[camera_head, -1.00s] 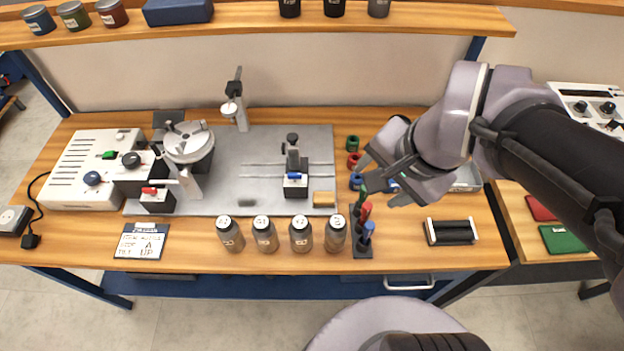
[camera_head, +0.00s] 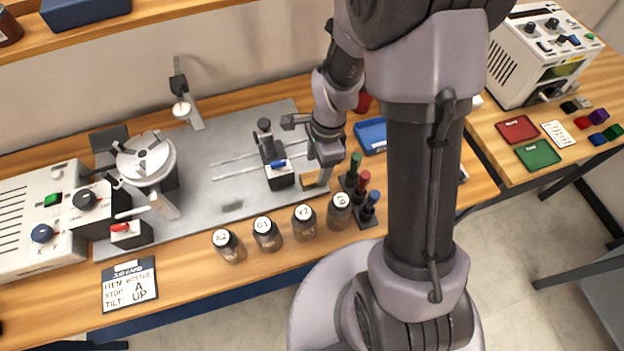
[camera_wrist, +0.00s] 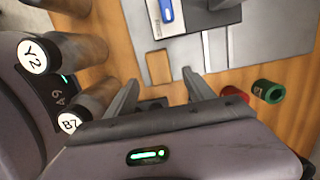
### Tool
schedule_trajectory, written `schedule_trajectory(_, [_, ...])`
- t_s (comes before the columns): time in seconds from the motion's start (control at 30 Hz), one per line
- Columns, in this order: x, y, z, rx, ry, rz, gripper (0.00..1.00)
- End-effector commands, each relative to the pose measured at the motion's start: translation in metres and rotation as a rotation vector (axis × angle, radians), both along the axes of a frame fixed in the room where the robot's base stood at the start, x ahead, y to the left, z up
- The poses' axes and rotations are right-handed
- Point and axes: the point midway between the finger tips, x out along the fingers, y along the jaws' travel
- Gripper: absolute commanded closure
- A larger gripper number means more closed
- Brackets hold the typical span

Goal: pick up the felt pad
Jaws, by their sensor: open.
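A small tan pad, which looks like the felt pad (camera_head: 311,181), lies at the right front corner of the grey metal plate (camera_head: 215,205). In the head view my gripper is just above and behind it and hides part of it. In the wrist view the pad (camera_wrist: 159,67) shows lying flat, beyond and between my fingertips. My gripper (camera_wrist: 160,83) is open with nothing between the fingers. It is apart from the pad as far as I can see.
Labelled bottles (camera_head: 303,223) stand in a row in front of the plate. A rack of coloured pens (camera_head: 363,196) is close on the right. A fixture with a blue lever (camera_head: 278,170) stands left of the pad.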

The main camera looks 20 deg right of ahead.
Motion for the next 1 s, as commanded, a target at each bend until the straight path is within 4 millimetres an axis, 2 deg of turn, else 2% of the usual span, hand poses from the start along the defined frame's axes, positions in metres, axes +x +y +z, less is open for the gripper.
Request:
schedule_trajectory(0.2, [-0.001,0.01,-0.044,0.001,0.003,0.001,0.38])
schedule_trajectory(0.27, [-0.001,0.011,-0.049,0.0,0.002,0.002,0.38])
schedule_trajectory(0.43, [0.0,0.01,-0.045,0.0,0.001,0.001,0.38])
schedule_trajectory(0.73, [0.0,0.01,-0.045,0.0,0.001,0.001,0.97])
schedule_trajectory(0.77, [0.0,0.01,-0.045,0.0,0.001,0.001,1.0])
schedule_trajectory(1.0, [0.0,0.01,-0.041,0.0,0.0,0.001,1.0])
